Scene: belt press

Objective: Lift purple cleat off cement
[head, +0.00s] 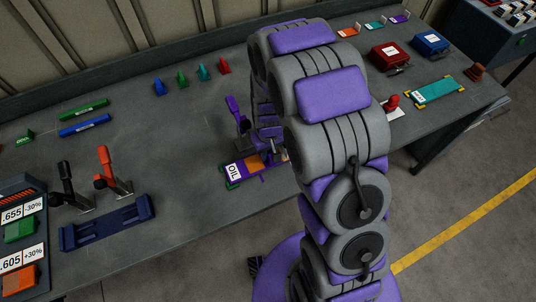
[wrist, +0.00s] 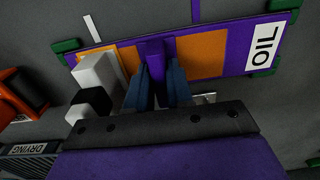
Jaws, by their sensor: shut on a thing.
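The purple cleat (wrist: 155,48) stands between the blue fingers of my gripper (wrist: 158,84) in the wrist view, and my gripper is shut on it. The cleat is over the orange cement area (wrist: 201,54) of a purple belt piece (wrist: 235,38) with a white OIL label. I cannot tell whether it touches the cement. In the head view the belt piece (head: 228,162) lies on the bench, and my arm hides its right part. My gripper (head: 272,152) is low over it there, and the cleat cannot be made out.
Green corner stops (wrist: 262,70) hold the belt piece. White and black blocks (wrist: 95,75) stand close left of my fingers. Toggle clamps (head: 108,170) and a dark blue fixture (head: 107,222) are at left on the bench (head: 150,130).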

